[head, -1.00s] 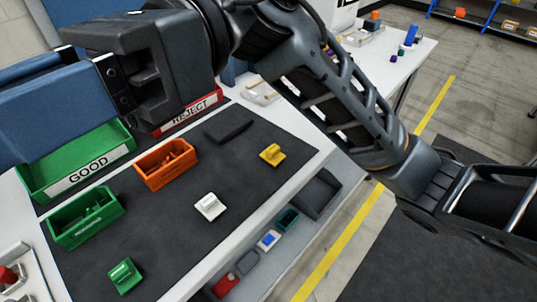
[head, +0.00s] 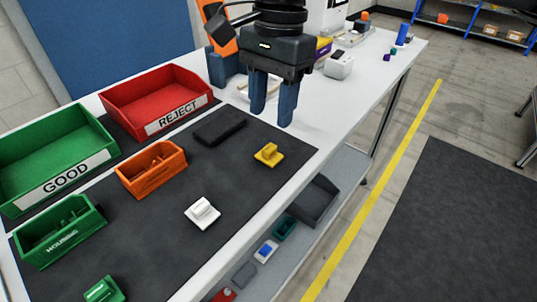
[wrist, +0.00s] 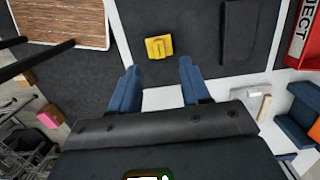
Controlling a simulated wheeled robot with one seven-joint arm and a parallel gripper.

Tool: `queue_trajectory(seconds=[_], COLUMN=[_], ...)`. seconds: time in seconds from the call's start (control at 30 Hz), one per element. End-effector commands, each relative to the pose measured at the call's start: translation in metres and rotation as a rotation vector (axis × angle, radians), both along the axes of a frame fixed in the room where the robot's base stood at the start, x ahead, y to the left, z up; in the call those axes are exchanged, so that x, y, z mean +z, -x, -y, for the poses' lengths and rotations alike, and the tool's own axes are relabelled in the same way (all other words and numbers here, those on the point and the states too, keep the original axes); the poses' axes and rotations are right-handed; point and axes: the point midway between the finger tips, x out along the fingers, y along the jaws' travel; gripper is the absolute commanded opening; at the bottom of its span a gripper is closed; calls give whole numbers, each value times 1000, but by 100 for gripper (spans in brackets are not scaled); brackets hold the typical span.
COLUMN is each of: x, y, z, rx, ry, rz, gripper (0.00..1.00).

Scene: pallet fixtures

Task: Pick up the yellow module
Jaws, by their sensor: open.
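The yellow module (head: 269,154) lies on the dark mat near its right edge in the head view. It is a small flat piece with a raised part on top. It also shows in the wrist view (wrist: 159,47), ahead of my fingers and roughly between their lines. My gripper (head: 271,116) points down above the back edge of the mat, behind the module in the head view. Its two blue fingers are apart with nothing between them, and they do not touch the module. The fingers also show in the wrist view (wrist: 155,75).
A white module (head: 202,213) and a green module (head: 103,290) lie on the mat (head: 150,235). A black flat block (head: 219,126) lies left of the yellow module. Orange (head: 150,170) and green HOUSING (head: 60,232) bins and the GOOD (head: 55,160) and REJECT (head: 155,100) trays stand left.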

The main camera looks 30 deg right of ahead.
Motion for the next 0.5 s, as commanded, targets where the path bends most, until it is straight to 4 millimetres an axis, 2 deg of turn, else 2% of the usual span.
queue_trajectory(seconds=[0.27,0.5], x=[-27,-61], y=[2,4], z=[-3,-4], rx=[1,0], ry=[-4,-5], rz=[-2,-4], gripper=[47,47])
